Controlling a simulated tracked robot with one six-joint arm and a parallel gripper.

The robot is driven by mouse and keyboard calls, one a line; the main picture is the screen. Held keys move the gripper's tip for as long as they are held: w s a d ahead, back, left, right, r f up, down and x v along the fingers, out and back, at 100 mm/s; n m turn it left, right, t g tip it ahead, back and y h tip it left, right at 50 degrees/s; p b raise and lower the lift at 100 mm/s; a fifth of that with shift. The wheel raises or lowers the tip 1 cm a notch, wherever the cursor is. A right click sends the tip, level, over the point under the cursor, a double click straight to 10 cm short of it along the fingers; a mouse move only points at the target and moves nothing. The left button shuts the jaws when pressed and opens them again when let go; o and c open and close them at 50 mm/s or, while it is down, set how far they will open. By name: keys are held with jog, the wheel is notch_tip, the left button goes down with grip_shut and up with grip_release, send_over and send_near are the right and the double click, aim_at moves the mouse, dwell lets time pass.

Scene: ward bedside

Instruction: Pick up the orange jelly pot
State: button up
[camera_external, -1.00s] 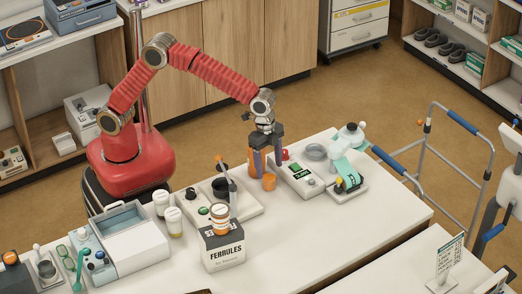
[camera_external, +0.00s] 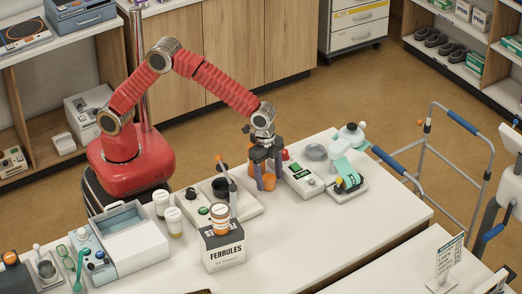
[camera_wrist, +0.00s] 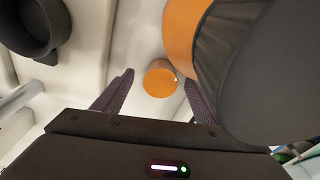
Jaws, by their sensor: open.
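The small orange jelly pot (camera_external: 269,182) stands on the white table between the lower ends of my fingers. My gripper (camera_external: 268,180) is open, pointing down, with one finger on each side of the pot. The fingers partly hide the pot in the external view. In the wrist view the pot (camera_wrist: 160,78) shows as an orange disc, with the fingertips of my gripper (camera_wrist: 159,82) left and right of it. Gaps show on both sides there, so the fingers appear apart from it.
A switch panel with a dark cup (camera_external: 221,187) and an orange-tipped lever (camera_external: 220,159) is close on the left. A white device with a green display (camera_external: 304,180) is close on the right. A large orange and dark object (camera_wrist: 245,75) fills the wrist view's upper right.

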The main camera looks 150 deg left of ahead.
aim_at(269, 176)
jog(key=shift+c, duration=0.2)
jog(key=c, duration=1.1)
jog(key=shift+o, duration=0.2)
jog(key=shift+r, duration=0.1)
notch_tip(269, 176, up, 10)
jog(key=shift+f, duration=0.1)
dwell(0.5)
